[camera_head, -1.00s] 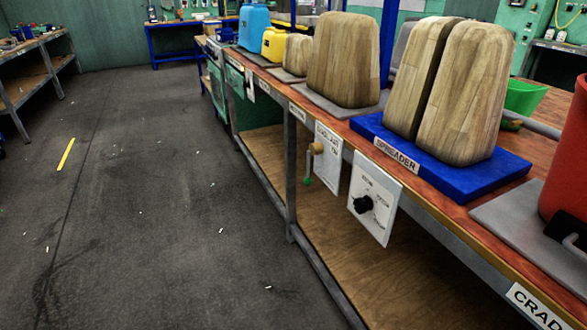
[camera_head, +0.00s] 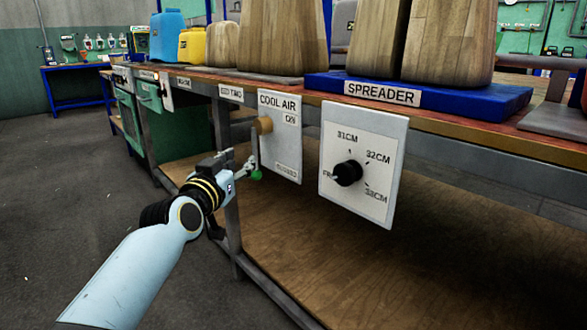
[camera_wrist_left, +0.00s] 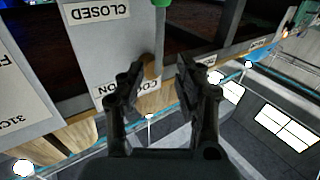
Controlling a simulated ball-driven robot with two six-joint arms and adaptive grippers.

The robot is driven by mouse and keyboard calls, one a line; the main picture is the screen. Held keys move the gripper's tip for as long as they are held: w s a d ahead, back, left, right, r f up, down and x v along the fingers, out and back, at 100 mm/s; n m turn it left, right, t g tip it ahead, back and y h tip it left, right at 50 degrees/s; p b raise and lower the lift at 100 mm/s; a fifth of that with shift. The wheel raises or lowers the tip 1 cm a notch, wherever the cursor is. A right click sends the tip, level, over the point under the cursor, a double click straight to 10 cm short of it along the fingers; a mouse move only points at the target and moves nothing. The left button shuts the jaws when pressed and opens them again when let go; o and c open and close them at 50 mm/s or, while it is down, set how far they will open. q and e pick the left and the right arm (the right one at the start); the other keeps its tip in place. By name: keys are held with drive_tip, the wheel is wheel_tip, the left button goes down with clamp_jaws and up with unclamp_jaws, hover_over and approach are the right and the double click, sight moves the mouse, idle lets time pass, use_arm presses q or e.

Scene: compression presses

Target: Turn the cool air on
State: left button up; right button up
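The white COOL AIR panel (camera_head: 281,145) hangs on the front of the bench, with ON near its top and CLOSED near its bottom; it also shows upside down in the left wrist view (camera_wrist_left: 92,55). Its lever has a tan pivot (camera_head: 264,125) and a green knob (camera_head: 256,175) at the lower end. The lever hangs down, towards CLOSED. My left gripper (camera_wrist_left: 160,72) is open, with its two fingers apart on either side of the lever's line. Contact cannot be told. My right gripper is not in view.
A white dial panel (camera_head: 363,160) with a black knob hangs to the right of the lever panel. A blue SPREADER base (camera_head: 470,101) with wooden blocks stands on the bench above. A grey bench leg (camera_head: 232,225) is behind my left wrist. The floor at left is clear.

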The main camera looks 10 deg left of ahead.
sight(253, 150)
use_arm(q)
drive_tip(key=w, duration=0.2)
drive_tip(key=w+b, duration=0.1)
drive_tip(key=w, duration=0.2)
drive_tip(key=w+b, duration=0.1)
drive_tip(key=w, duration=0.1)
drive_tip(key=shift+w+d+f, duration=0.2)
drive_tip(key=shift+w+d, duration=0.15)
drive_tip(key=shift+w, duration=0.05)
drive_tip(key=shift+w+r, duration=0.15)
drive_tip(key=shift+w, duration=0.45)
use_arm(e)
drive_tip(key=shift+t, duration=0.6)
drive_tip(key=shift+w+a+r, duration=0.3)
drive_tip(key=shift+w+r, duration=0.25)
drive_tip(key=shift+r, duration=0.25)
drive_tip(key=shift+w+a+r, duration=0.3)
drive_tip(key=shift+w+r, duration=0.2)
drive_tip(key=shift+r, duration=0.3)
use_arm(q)
clamp_jaws()
